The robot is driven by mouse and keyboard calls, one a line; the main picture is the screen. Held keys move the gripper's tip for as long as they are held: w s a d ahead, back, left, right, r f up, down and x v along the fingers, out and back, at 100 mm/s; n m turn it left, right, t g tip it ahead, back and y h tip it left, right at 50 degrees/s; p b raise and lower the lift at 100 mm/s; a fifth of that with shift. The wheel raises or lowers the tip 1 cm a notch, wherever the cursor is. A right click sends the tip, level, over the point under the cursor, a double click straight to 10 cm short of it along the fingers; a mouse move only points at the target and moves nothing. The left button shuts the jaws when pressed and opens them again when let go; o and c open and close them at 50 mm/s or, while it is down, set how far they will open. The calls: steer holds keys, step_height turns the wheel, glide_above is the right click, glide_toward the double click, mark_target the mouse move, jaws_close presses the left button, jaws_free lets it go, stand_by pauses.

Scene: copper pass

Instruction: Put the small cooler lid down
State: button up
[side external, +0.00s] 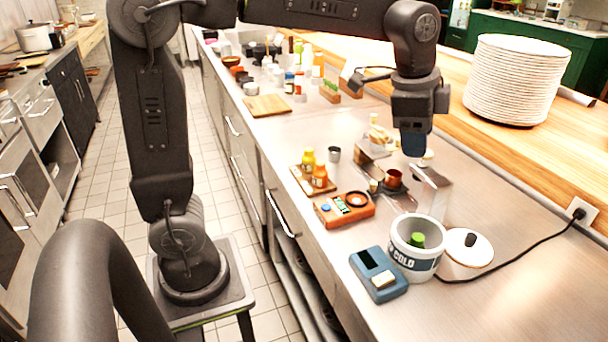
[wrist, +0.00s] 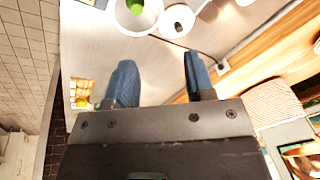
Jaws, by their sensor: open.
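The small cooler lid (side external: 456,246), a white disc with a black knob, lies level beside the white cooler (side external: 415,264) marked COLD, on its right. White shows below the lid's rim; I cannot tell what it rests on. The cooler is uncovered, with a green item (side external: 417,240) inside. In the wrist view the lid (wrist: 170,27) and cooler (wrist: 124,20) are at the top. My gripper (side external: 413,150) is pointing down above the counter, behind the cooler and apart from the lid. Its blue fingers are spread in the wrist view (wrist: 161,76), with nothing between them.
A blue device (side external: 367,258) stands left of the cooler, and an orange device (side external: 337,212) behind it. A metal stand (side external: 432,178) and a copper cup (side external: 393,179) are near my gripper. A black cable (side external: 520,254) runs to a wall socket. The front right counter is clear.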

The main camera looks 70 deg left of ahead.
steer(key=s+a+f+n+t, duration=0.1)
steer(key=s+f+n, duration=0.1)
steer(key=s+n, duration=0.3)
steer(key=s+a+f+n+t, duration=0.1)
steer(key=s+a+f+n, duration=0.1)
steer(key=s, duration=1.1)
steer(key=f+n, duration=0.1)
steer(key=n, duration=0.1)
steer(key=shift+s+a+f+n+t, duration=0.2)
steer(key=shift+s+f+n+t, duration=0.05)
steer(key=shift+n+t, duration=0.15)
